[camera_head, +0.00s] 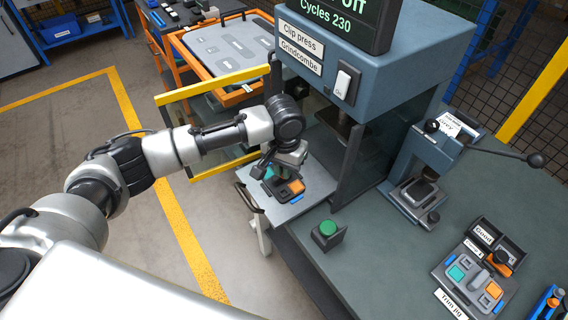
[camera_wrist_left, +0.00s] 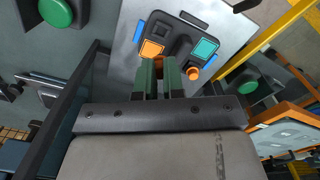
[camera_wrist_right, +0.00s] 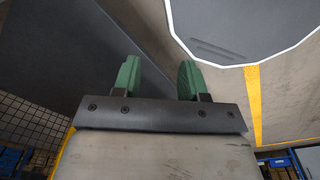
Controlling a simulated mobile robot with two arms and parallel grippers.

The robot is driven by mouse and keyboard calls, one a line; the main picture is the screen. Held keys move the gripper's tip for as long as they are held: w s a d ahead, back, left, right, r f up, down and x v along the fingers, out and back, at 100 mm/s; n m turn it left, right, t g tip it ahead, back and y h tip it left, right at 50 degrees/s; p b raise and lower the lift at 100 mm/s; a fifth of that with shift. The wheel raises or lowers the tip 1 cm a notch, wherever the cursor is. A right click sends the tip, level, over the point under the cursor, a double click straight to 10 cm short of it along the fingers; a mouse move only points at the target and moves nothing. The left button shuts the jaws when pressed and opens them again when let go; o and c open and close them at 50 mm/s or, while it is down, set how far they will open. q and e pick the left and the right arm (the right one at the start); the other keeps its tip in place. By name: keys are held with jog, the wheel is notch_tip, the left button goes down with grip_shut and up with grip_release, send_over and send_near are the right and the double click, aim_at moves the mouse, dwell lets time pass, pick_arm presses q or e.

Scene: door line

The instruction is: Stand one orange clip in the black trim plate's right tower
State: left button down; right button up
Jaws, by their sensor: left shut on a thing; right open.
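A black trim plate (camera_head: 284,178) lies on the press's pull-out tray. In the left wrist view the trim plate (camera_wrist_left: 177,43) shows an orange pad (camera_wrist_left: 152,48), a teal pad (camera_wrist_left: 205,48), blue pieces at its sides and a round orange piece (camera_wrist_left: 193,73) beside my fingers. My left gripper (camera_wrist_left: 165,70) is pointed down at the plate's edge and shut on a small orange clip (camera_wrist_left: 158,61), mostly hidden between the green fingertips. I cannot tell whether the clip touches a tower. My right gripper (camera_wrist_right: 160,78) is open and empty, away from the tray.
The grey press tray (camera_head: 308,203) sticks out beside the press, whose yellow-framed guard (camera_head: 215,87) is close to my left arm. A green button (camera_head: 328,228) stands on the bench. Farther right are a lever press (camera_head: 425,160), a trim jig (camera_head: 470,286) and a bin labelled Good (camera_head: 482,232).

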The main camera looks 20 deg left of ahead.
pick_arm(q)
notch_tip(320, 180, down, 5)
jog(key=b, duration=0.5)
jog(key=shift+a+r+b, duration=0.1)
jog(key=shift+r+b, duration=0.05)
jog(key=shift+b, duration=0.2)
jog(key=shift+f+b, duration=0.5)
jog(key=shift+b, duration=0.3)
pick_arm(e)
notch_tip(320, 180, down, 8)
jog(key=w+a, duration=0.1)
jog(key=shift+d+r, duration=0.1)
jog(key=shift+r, duration=0.05)
pick_arm(q)
jog(key=shift+f, duration=0.65)
pick_arm(e)
jog(key=shift+a+r, duration=0.2)
pick_arm(q)
jog(key=shift+f+p, duration=0.15)
jog(key=shift+p, duration=0.3)
pick_arm(e)
jog(key=shift+d+r, duration=0.15)
jog(key=shift+r, duration=0.05)
dwell(0.7)
pick_arm(q)
jog(key=c, duration=1)
grip_release()
jog(key=shift+c, duration=0.2)
